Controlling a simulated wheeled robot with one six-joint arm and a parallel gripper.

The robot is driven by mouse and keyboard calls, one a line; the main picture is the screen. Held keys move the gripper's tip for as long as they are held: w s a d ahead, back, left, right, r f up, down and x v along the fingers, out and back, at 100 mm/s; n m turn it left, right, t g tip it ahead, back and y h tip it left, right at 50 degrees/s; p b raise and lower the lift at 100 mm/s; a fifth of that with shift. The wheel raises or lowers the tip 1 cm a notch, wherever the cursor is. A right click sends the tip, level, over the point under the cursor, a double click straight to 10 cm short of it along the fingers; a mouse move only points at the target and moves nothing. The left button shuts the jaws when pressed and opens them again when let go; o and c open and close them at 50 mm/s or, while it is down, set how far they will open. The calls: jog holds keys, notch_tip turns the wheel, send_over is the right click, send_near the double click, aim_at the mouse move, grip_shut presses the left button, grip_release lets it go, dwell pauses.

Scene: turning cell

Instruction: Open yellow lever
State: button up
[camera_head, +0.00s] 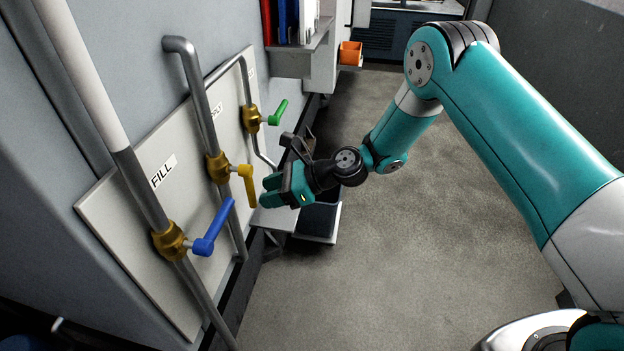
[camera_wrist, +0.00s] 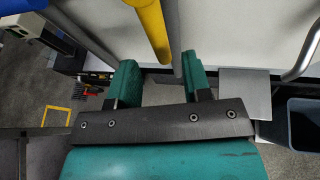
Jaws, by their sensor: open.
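The yellow lever (camera_head: 247,184) sits on a brass valve (camera_head: 217,167) on the middle pipe of the wall panel, and its handle points downward in the head view. My gripper (camera_head: 268,191) is just right of the handle, with its fingers toward the panel. In the wrist view the yellow lever (camera_wrist: 151,28) hangs from the top edge, and its lower end is near the gap between the open fingers of my gripper (camera_wrist: 158,80). The fingers hold nothing. I cannot tell whether the lever touches a finger.
A blue lever (camera_head: 214,227) is on the nearer pipe beside the FILL label (camera_head: 163,171). A green lever (camera_head: 279,112) is on the farther pipe. A shelf with binders (camera_head: 295,45) and an orange bin (camera_head: 350,53) are at the back. The floor (camera_head: 420,230) right of the panel is clear.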

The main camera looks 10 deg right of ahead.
jog(key=b+v, duration=0.1)
jog(key=v, duration=1.1)
jog(key=shift+s+d, duration=0.15)
jog(key=shift+d, duration=0.05)
jog(key=s+r+n+g+h, duration=0.2)
jog(key=s+r+n+h, duration=0.4)
jog(key=s+r+n, duration=1)
jog(key=s+d+n+h, duration=0.3)
jog(key=s+d+n, duration=0.1)
jog(key=s+n, duration=0.6)
jog(key=shift+s+r+n, duration=0.15)
jog(key=shift+s+n, duration=0.2)
jog(key=shift+n, duration=0.15)
